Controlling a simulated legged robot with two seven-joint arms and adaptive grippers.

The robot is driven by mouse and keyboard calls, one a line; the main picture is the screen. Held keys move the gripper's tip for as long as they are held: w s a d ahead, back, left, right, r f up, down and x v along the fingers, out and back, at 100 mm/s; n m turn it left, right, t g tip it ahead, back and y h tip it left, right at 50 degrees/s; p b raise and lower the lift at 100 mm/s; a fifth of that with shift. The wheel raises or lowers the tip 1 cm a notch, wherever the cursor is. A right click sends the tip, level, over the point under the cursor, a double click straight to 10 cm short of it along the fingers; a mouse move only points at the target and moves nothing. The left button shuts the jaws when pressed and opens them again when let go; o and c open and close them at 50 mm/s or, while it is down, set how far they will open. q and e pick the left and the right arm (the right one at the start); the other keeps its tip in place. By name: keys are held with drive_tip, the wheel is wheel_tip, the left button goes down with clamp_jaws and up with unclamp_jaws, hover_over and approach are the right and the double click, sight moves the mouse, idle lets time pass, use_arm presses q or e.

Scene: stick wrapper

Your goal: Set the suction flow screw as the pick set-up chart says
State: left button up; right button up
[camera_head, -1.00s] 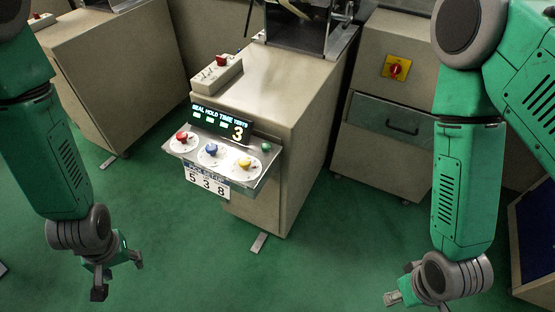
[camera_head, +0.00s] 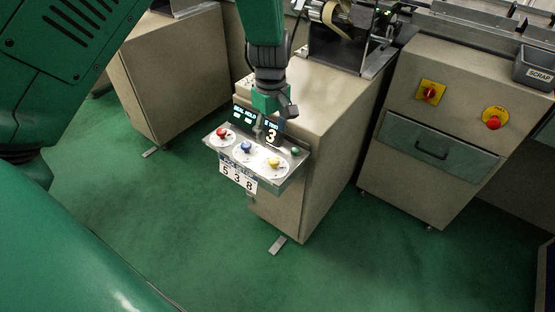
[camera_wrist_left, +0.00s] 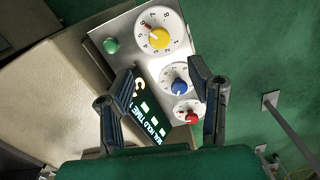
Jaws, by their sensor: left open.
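A tilted metal panel (camera_head: 285,176) on the front of a beige cabinet carries a red knob (camera_head: 222,133), a blue knob (camera_head: 246,147) and a yellow knob (camera_head: 273,163) on white dials. A white card (camera_head: 238,179) below reads 5 3 8. A dark display (camera_head: 272,138), partly hidden by my gripper, shows a 3. My left gripper (camera_head: 274,122) is open and empty above the panel's back edge. In the left wrist view its fingers (camera_wrist_left: 163,80) frame the panel, with the blue knob (camera_wrist_left: 179,88) near the right finger. No suction flow screw or pick chart can be made out.
A green button (camera_head: 295,151) sits at the panel's right end. Another cabinet on the right has a red switch on yellow (camera_head: 429,92), a red button (camera_head: 493,124), a drawer (camera_head: 431,149) and a scrap bin (camera_head: 536,70). The green floor in front is clear.

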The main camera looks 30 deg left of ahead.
sight(275, 160)
use_arm(q)
drive_tip(key=f, duration=0.5)
drive_tip(key=d+f+b, duration=0.1)
drive_tip(key=f, duration=0.2)
drive_tip(key=shift+a+f, duration=0.1)
drive_tip(key=shift+f, duration=0.55)
drive_tip(key=shift+a+f, duration=0.15)
drive_tip(key=shift+a, duration=0.15)
drive_tip(key=shift+d, duration=0.25)
clamp_jaws()
use_arm(e)
drive_tip(key=shift+d+f, duration=0.25)
drive_tip(key=shift+f, duration=0.6)
